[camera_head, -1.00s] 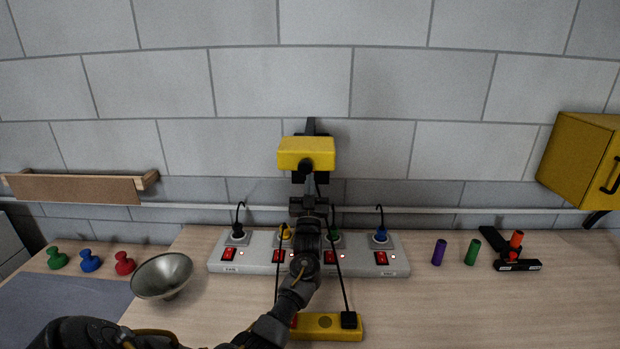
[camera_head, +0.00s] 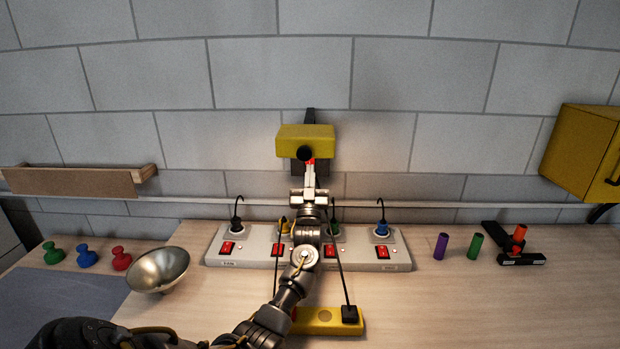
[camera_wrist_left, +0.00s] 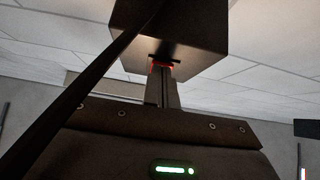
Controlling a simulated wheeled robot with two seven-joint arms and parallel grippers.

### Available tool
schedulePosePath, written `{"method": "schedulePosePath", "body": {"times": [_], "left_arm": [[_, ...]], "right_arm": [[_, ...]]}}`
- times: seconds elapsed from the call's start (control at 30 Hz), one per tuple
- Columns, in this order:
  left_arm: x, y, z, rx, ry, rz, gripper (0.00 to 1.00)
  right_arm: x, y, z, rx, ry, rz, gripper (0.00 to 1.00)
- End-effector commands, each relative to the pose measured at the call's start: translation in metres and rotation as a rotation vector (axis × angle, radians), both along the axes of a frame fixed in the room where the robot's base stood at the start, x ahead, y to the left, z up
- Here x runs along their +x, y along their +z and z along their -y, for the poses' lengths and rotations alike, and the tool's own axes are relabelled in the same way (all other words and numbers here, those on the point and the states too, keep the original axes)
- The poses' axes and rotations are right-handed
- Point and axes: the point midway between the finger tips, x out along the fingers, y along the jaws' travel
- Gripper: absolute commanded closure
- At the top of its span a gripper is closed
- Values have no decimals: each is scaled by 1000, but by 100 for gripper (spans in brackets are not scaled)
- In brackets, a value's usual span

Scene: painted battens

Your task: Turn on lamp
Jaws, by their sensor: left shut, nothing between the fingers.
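A yellow box (camera_head: 305,140) with a black round part on its front is on the wall at the middle; I take it to be the lamp or its switch housing. My left gripper (camera_head: 310,170) reaches up to its underside, shut and empty. A red part shows at the fingertips. In the left wrist view the box (camera_wrist_left: 180,35) hangs just above the fingers (camera_wrist_left: 163,85), with a red glow where they meet; whether they touch is hard to tell. My right gripper is not in view.
A grey power strip (camera_head: 215,255) with red switches and plugs lies below my arm. A yellow block (camera_head: 322,320) with dark cords is in front of it. A metal bowl (camera_head: 160,268) stands left; purple (camera_head: 441,246) and green (camera_head: 475,246) cylinders stand right.

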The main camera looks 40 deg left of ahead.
Motion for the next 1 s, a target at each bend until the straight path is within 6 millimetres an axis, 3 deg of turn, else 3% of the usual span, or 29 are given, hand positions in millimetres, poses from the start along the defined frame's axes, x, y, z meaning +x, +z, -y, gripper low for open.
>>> {"method": "schedulePosePath", "body": {"times": [0.1, 0.53, 1.0], "left_arm": [[-5, -2, 3, 2, 1, 6, 100], [-39, -46, 30, 1, 1, 2, 100], [-43, -51, 33, 1, 1, 2, 100]], "right_arm": [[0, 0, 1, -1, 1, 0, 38], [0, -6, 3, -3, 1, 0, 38], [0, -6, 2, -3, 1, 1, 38]]}}
